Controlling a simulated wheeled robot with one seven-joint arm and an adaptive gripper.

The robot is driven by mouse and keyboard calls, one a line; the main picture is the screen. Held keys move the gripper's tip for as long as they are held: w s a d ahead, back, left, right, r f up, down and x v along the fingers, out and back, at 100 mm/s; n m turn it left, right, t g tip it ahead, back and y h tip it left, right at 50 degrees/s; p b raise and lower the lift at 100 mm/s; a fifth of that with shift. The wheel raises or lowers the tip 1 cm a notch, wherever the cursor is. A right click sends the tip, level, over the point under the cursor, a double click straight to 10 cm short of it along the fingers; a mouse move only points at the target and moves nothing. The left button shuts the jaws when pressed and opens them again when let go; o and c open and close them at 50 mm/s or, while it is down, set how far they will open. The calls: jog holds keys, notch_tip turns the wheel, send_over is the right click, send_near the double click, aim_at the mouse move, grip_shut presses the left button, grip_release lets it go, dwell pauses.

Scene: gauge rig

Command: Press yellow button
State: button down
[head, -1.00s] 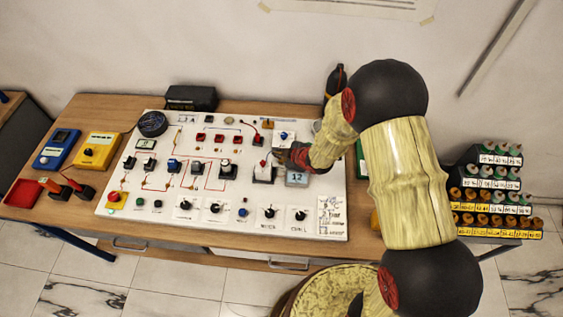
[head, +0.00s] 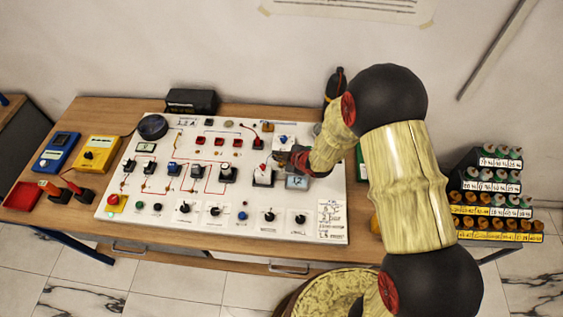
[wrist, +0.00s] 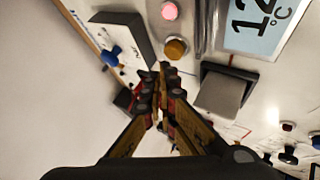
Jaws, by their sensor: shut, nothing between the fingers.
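The yellow button (wrist: 176,47) shows in the wrist view as a round amber cap on a light ring, on the white panel (head: 130,225). My gripper (wrist: 158,72) is shut and empty. Its fingertips appear just below and left of the button in the wrist view; I cannot tell the height gap. In the head view my gripper (head: 279,157) is over the right part of the panel, close to the grey temperature display (head: 296,182). I cannot make out the yellow button there; my gripper and arm cover that area.
Near the fingertips in the wrist view are a pink round light (wrist: 169,10), a grey block (wrist: 225,92) and a white box with a blue knob (wrist: 111,55). Several switches and knobs crowd the panel. A bottle rack (head: 490,200) stands at the right.

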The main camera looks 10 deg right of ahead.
aim_at(280, 163)
dwell(0.4)
jog(key=shift+f+b, duration=0.45)
jog(key=shift+b, duration=0.05)
jog(key=shift+f+b, duration=0.45)
jog(key=shift+f, duration=0.05)
dwell(0.7)
jog(key=shift+r, duration=0.1)
jog(key=shift+r+p, duration=0.65)
jog(key=shift+r, duration=0.25)
jog(key=shift+r+p, duration=1.85)
jog(key=shift+r, duration=0.7)
jog(key=shift+f, duration=0.1)
